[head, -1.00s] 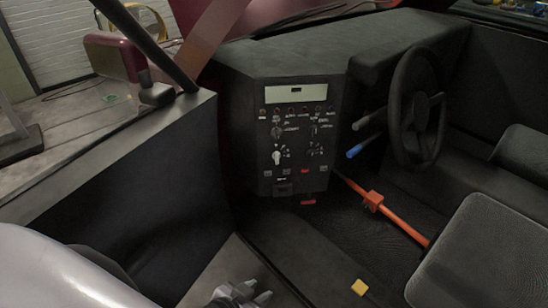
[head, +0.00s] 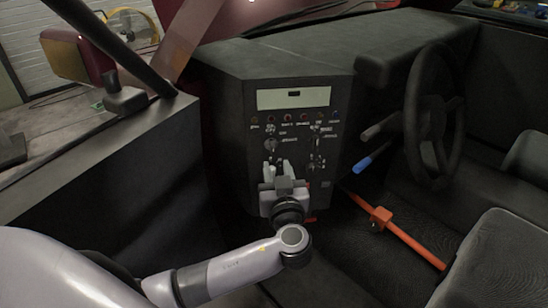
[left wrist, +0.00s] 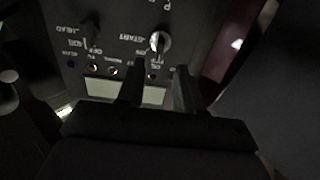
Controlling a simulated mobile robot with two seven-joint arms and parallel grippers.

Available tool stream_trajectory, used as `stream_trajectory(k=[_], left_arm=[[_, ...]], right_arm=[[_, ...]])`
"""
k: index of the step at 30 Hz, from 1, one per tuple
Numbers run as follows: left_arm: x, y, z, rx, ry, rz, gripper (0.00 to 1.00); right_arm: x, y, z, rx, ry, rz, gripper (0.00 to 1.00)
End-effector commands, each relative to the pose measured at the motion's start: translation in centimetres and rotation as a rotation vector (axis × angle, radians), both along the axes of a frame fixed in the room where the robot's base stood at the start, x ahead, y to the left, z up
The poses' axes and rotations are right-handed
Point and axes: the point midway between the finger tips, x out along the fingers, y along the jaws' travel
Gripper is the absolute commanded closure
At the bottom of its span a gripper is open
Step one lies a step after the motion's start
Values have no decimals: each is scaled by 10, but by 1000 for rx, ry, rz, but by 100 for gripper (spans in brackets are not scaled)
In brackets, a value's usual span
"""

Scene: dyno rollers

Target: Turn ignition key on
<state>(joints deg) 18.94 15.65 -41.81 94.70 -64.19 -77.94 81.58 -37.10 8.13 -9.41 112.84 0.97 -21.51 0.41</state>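The black control panel (head: 335,100) stands in the middle of the head view, with a pale display and rows of small lights, knobs and labels. My left gripper (head: 280,166) is in front of its lower left part, fingers pointing up at the panel. In the left wrist view, which shows the panel inverted, the two dark fingers (left wrist: 158,75) are apart with nothing between them. A silver key-like switch (left wrist: 160,42) beside a "START" label lies just beyond the fingertips, apparently untouched. The gripper covers the lower left controls in the head view. My right gripper is not in view.
The steering wheel (head: 434,115) and a blue-tipped lever (head: 366,163) are right of the panel. An orange bar (head: 405,238) crosses the floor by the seat (head: 490,265). A dark door panel (head: 120,165) stands at the left.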

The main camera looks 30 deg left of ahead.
Motion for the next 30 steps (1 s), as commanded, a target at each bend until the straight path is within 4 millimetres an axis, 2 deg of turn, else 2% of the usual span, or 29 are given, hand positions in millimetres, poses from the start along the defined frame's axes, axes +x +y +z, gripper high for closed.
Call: stream_trajectory(k=[3,9,21,22,25,30], left_arm=[[17,13,2,5,1,2,64],[37,27,1,3,5,-1,64],[45,33,-1,-1,5,-2,64],[45,33,-1,-1,5,-2,68],[45,33,-1,0,6,-2,100],[44,33,-1,0,6,-2,100]], right_arm=[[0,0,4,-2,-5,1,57],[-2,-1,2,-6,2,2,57],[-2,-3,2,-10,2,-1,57],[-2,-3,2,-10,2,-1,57],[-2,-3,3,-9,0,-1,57],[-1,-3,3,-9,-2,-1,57]])
